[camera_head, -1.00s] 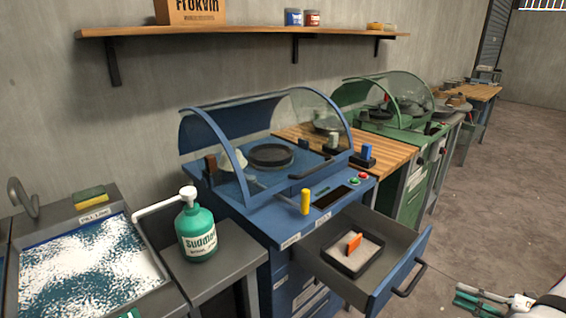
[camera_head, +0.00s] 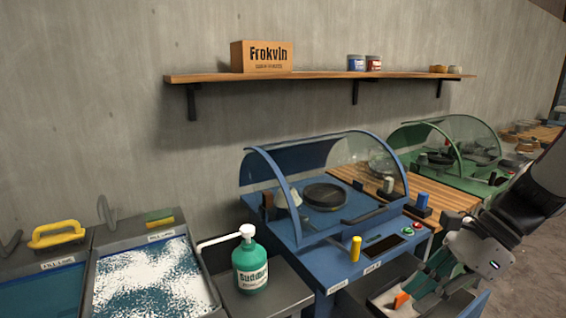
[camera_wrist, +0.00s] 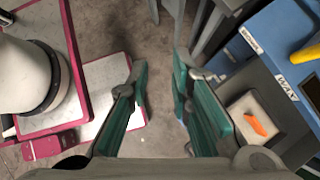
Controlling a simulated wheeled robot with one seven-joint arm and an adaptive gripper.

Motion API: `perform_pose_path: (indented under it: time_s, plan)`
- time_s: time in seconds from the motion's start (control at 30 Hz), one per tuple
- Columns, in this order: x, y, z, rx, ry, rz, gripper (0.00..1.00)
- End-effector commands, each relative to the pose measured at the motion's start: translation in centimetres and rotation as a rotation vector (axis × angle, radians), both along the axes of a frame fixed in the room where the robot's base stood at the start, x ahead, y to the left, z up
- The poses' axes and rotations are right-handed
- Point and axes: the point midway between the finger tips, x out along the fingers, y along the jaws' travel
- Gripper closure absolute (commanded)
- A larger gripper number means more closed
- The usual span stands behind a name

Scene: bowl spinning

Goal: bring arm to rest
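My gripper (camera_head: 432,277) is in the right part of the head view, in front of the blue machine (camera_head: 300,232) and over or beside its open drawer. In the wrist view its two green-padded fingers (camera_wrist: 160,92) are spread apart. Nothing is between them, and the grey floor shows through the gap. My arm comes in from the right edge of the head view and hides part of the drawer.
The drawer holds a tray (camera_wrist: 240,104) with an orange piece (camera_head: 401,300). A green soap bottle (camera_head: 250,265) stands left of the blue machine. A wall shelf (camera_head: 320,76) runs above. Open floor (camera_wrist: 105,30) shows below the gripper.

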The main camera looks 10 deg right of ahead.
Motion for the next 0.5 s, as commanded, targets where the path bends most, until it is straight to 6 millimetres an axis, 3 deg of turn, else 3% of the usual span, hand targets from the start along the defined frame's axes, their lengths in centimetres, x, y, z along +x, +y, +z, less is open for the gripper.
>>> perform_pose_path:
  time_s: [0.03, 0.2, 0.5]
  plan:
    - [-0.7, 1.6, 1.4, -0.064, -0.051, 0.116, 0.8]
    - [-3.3, 5.4, 4.2, -0.267, -0.217, 0.51, 0.8]
    - [-8.1, 9.6, 8.4, -0.611, -0.521, 1.205, 0.8]
